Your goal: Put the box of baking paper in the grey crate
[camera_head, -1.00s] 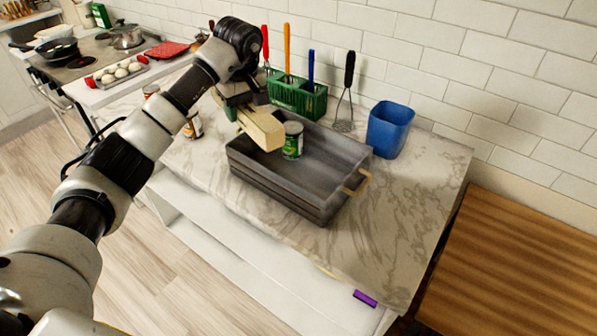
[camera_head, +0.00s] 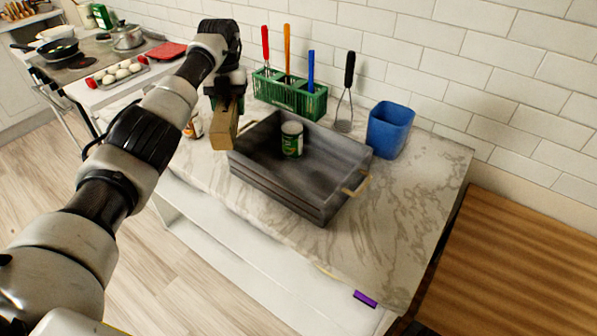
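The grey crate (camera_head: 300,207) stands on the marble counter, with a green can (camera_head: 291,140) upright inside it. My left gripper (camera_head: 226,100) is at the crate's left end, with its fingers mostly hidden. It appears shut on a tan box (camera_head: 223,131), likely the box of baking paper. The box hangs below the gripper, by the crate's left end wall; I cannot tell whether it touches the wall. My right gripper is not in view.
A green utensil rack (camera_head: 290,97) stands behind the crate, and a blue cup (camera_head: 389,129) stands at its back right. A can (camera_head: 194,127) stands left of the box. The counter right of the crate is clear.

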